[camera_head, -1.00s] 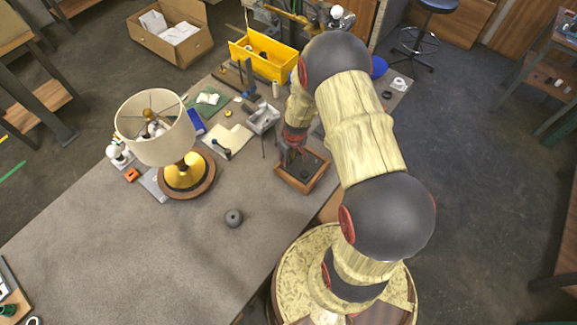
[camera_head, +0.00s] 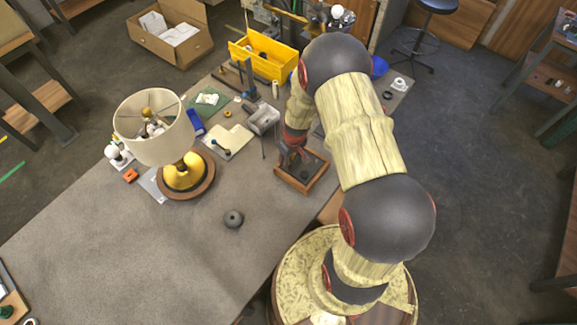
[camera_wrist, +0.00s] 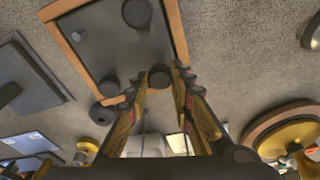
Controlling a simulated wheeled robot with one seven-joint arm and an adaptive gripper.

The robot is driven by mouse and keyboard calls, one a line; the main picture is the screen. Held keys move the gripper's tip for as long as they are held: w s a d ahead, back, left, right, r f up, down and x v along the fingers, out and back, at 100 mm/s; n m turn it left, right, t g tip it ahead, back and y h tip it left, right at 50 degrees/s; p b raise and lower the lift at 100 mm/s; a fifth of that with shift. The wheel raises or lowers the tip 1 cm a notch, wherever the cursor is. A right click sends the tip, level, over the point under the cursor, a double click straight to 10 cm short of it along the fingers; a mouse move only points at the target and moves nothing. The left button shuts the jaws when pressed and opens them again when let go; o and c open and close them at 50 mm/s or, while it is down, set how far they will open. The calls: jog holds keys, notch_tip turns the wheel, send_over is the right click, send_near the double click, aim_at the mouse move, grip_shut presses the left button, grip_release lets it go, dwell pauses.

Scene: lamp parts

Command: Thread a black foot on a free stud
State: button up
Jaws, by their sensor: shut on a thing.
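My gripper (camera_wrist: 158,88) is shut on a small black foot (camera_wrist: 160,74), which sits between the fingertips in the wrist view. The gripper (camera_head: 291,156) is over the wood-rimmed tray (camera_head: 291,188) in the head view, where my arm partly hides it. The tray (camera_wrist: 66,47) also shows in the wrist view, with other dark round parts on its grey floor, such as one dark cylinder (camera_wrist: 137,13). I cannot make out a free stud in either view.
A lamp with a cream shade (camera_head: 154,130) and round wooden base (camera_head: 207,187) stands left of the tray. A dark round weight (camera_head: 233,219) lies on the bench nearer the front. A yellow bin (camera_head: 264,62) stands behind.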

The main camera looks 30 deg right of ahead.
jog(key=shift+f+b, duration=0.4)
jog(key=shift+b, duration=0.2)
dwell(0.9)
jog(key=o, duration=0.4)
jog(key=shift+c, duration=0.2)
grip_shut()
jog(key=shift+s+a+f+b, duration=0.1)
jog(key=shift+s+f+b, duration=0.05)
jog(key=shift+s+b, duration=0.15)
dwell(0.5)
